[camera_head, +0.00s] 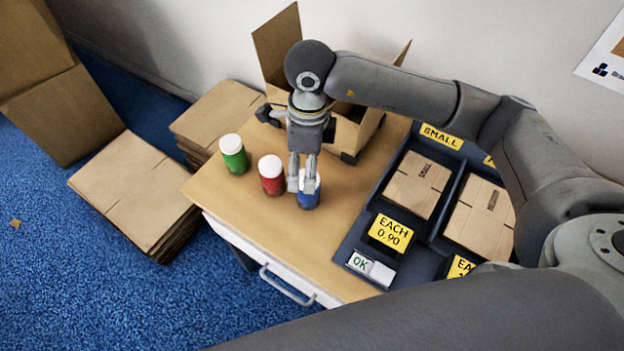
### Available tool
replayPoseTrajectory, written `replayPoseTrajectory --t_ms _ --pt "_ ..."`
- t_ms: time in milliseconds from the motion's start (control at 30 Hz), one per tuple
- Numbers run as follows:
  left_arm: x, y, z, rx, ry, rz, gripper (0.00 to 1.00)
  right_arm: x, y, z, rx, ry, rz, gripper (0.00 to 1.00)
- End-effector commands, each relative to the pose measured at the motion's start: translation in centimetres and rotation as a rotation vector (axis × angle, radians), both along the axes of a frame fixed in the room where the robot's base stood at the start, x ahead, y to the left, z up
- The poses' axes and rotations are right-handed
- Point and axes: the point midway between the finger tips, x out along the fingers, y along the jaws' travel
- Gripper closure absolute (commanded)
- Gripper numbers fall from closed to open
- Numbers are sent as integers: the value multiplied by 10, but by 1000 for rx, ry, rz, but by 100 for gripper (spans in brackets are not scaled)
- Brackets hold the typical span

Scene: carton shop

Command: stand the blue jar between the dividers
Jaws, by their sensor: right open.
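The blue jar (309,201) stands upright on the wooden table, the rightmost of three jars in a row. My right gripper (303,187) points down at it with its fingers open. The fingertips overlap the jar's top in the picture and hide most of its lid; I cannot tell whether they touch it. An open cardboard carton (372,131) stands behind the gripper at the table's back, flaps up. My right arm and gripper cover much of it, and no dividers can be made out. My left gripper is not in view.
A red jar (271,178) stands close left of the blue jar, and a green jar (233,155) further left. A dark tray (349,242) with flat cartons and yellow price signs fills the right side. The table's front (300,252) is clear. Cardboard stacks (130,185) lie on the floor.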

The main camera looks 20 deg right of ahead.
Motion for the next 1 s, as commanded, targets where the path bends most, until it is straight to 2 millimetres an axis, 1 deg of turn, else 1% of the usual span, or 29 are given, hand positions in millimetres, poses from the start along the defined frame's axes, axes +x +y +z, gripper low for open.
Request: replayPoseTrajectory --t_ms 33,100,167,300,400,533,633,767,833,900,1000 --pt "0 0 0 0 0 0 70 4 -8 1 -38 -15 -2 24" --pt "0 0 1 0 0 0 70 7 -15 -1 -67 -26 -5 24" --pt "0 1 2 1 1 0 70 7 -16 -8 -75 -26 -6 24" --pt "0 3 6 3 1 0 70 7 -16 -31 -75 -25 -6 24" --pt "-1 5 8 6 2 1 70 7 -15 -45 -73 -26 -6 24" --pt "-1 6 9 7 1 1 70 8 -15 -54 -70 -27 -4 24" --pt "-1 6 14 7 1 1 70 9 -13 -62 -70 -25 -5 24" --pt "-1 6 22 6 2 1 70 13 -10 -81 -70 -22 -5 24" --pt "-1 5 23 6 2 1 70 13 -9 -93 -70 -24 -5 24" --pt "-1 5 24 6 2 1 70 14 -10 -100 -69 -25 -6 24" --pt "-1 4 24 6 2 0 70 14 -10 -105 -68 -28 -4 24"
